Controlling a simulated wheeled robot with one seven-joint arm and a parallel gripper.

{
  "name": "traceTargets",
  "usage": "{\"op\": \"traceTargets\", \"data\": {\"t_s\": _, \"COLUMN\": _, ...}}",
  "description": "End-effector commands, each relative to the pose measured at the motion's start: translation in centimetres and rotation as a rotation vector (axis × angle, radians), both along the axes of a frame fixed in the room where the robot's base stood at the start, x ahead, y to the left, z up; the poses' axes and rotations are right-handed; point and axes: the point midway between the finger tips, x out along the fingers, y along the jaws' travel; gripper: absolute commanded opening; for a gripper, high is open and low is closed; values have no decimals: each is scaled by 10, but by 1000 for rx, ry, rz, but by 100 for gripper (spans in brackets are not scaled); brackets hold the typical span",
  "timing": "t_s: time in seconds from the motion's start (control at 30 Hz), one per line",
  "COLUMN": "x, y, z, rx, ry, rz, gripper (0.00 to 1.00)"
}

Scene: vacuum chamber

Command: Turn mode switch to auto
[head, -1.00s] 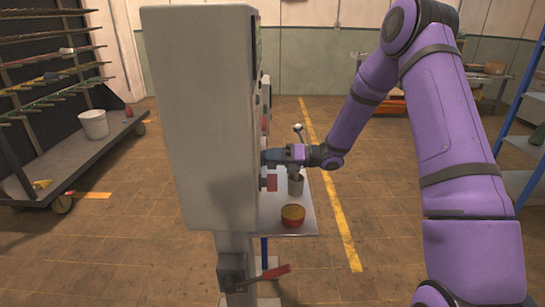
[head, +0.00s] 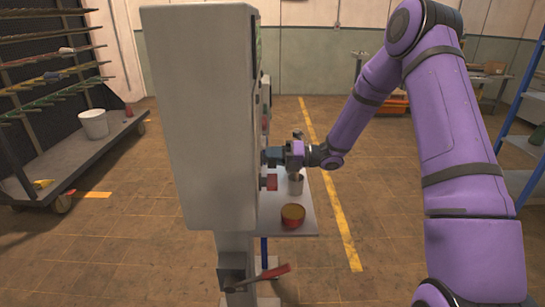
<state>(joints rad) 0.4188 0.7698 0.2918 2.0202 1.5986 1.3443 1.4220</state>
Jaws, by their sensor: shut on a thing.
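The grey control cabinet (head: 198,120) stands in the centre of the head view, seen mostly from its side. Its control face points right and is seen nearly edge-on. My gripper (head: 268,157) is at this face, level with its controls, and is shut on a small control there. The mode switch is hidden behind the fingers and by the steep angle, so its pointer and markings cannot be read. A red control (head: 269,182) sticks out just below my gripper.
A shelf (head: 305,215) under the face holds a red and yellow round tin (head: 292,215) and a grey cup (head: 295,186). A red-handled lever (head: 270,274) juts from the cabinet's post. A rack trolley (head: 70,160) stands at left.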

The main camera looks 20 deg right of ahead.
Motion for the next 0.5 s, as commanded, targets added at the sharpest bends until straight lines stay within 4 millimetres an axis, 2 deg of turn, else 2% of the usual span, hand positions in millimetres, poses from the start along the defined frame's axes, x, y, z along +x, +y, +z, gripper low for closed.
{"op": "traceTargets", "data": {"t_s": 0.03, "x": 0, "y": -1, "z": -1, "rx": 0, "ry": 1, "rz": -3, "gripper": 4}}
{"op": "traceTargets", "data": {"t_s": 0.07, "x": 0, "y": -1, "z": -1, "rx": 0, "ry": 1, "rz": -3, "gripper": 32}}
{"op": "traceTargets", "data": {"t_s": 0.1, "x": 0, "y": -1, "z": -1, "rx": 0, "ry": 1, "rz": -3, "gripper": 41}}
{"op": "traceTargets", "data": {"t_s": 0.37, "x": 0, "y": -1, "z": 0, "rx": 0, "ry": 0, "rz": -1, "gripper": 43}}
{"op": "traceTargets", "data": {"t_s": 0.5, "x": -2, "y": -7, "z": 0, "rx": -1, "ry": 0, "rz": -3, "gripper": 43}}
